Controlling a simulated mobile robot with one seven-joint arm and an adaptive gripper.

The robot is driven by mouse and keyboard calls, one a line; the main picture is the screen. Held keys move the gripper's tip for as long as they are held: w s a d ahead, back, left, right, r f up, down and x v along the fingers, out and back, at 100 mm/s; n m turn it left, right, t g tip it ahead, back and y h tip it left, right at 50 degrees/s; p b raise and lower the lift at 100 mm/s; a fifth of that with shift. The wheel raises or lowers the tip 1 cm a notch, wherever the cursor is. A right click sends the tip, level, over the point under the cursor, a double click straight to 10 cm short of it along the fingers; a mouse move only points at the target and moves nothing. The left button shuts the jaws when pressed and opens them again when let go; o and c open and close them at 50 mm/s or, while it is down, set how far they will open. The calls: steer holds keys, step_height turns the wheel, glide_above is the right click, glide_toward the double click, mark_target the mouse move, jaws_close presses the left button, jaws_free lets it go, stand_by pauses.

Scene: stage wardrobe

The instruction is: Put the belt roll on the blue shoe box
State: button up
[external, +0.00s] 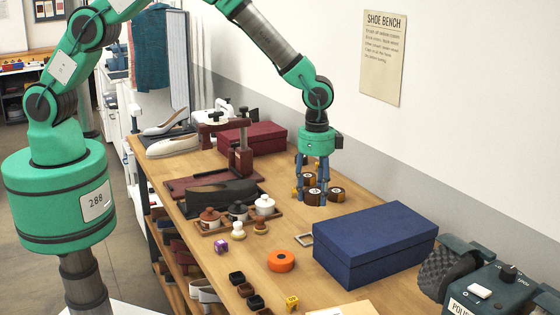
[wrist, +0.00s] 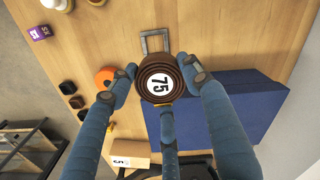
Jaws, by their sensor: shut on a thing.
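My gripper (external: 314,187) points down over the far part of the bench, with its blue fingers around a dark brown belt roll. In the wrist view my gripper (wrist: 160,88) is shut on this belt roll (wrist: 158,82), which has a round white label reading 75. Its height above the bench is hard to tell.
A metal buckle frame (external: 304,240) lies beside the blue box. An orange roll (external: 281,261), a purple die (external: 221,246) and a tray of lidded pots (external: 238,212) stand left of it. A dark red box (external: 252,138) is farther back. A dark machine (external: 490,288) stands at the right.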

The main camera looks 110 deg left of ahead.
steer(key=s+d+r, duration=0.1)
steer(key=s+d, duration=0.1)
steer(key=d, duration=0.4)
steer(key=s+d+r+p, duration=0.1)
steer(key=d, duration=0.5)
steer(key=shift+s+r, duration=0.35)
steer(key=shift+r, duration=0.05)
steer(key=shift+w+a, duration=0.1)
steer(key=p, duration=0.2)
glide_above(350, 234)
steer(key=shift+w+f, duration=0.1)
steer(key=shift+f, duration=0.65)
steer(key=shift+f, duration=1.75)
